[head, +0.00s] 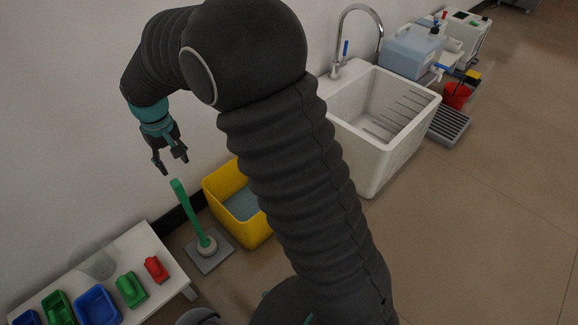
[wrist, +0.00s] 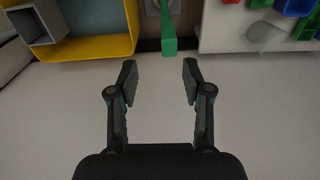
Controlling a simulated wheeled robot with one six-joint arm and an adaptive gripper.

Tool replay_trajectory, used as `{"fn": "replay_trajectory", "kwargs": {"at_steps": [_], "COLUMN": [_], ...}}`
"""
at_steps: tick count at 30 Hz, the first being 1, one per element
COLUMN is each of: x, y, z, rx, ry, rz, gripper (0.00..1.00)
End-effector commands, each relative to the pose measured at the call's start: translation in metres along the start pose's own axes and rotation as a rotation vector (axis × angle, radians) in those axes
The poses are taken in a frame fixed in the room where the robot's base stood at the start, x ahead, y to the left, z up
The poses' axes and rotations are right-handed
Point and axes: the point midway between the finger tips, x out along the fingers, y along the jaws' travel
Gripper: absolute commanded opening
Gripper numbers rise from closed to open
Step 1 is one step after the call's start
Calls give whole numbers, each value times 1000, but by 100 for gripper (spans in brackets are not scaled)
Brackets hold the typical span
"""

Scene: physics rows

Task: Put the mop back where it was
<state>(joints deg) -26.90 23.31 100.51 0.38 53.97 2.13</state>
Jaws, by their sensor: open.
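The mop (head: 190,213) has a green handle and a pale round head. It stands slightly tilted on a grey square plate (head: 222,249) on the floor, between the yellow bin and the low white table. My gripper (head: 174,163) is open and empty, just above the top of the handle and apart from it. In the wrist view, the green handle end (wrist: 169,36) shows beyond the open fingertips (wrist: 159,72), a little right of their middle. Most of the mop head is hidden there.
A yellow bin (head: 226,217) with something grey-blue inside stands close right of the mop. A low white table (head: 150,245) with blue, green and red containers is at the left. The wall is behind. A white sink (head: 372,150) stands farther right, with open floor in front.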

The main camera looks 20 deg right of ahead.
Motion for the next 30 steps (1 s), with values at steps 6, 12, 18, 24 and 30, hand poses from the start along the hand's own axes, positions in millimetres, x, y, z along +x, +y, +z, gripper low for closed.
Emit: {"fn": "replay_trajectory", "kwargs": {"at_steps": [6, 12, 18, 24, 30], "x": [-66, -113, -145, -162, -164], "y": [46, 80, 103, 117, 121], "z": [48, 106, 169, 234, 292], "rx": [79, 154, 228, 301, 368], "ry": [88, 168, 247, 326, 398], "rz": [5, 17, 36, 63, 94], "gripper": [50, 50, 50, 50, 50]}}
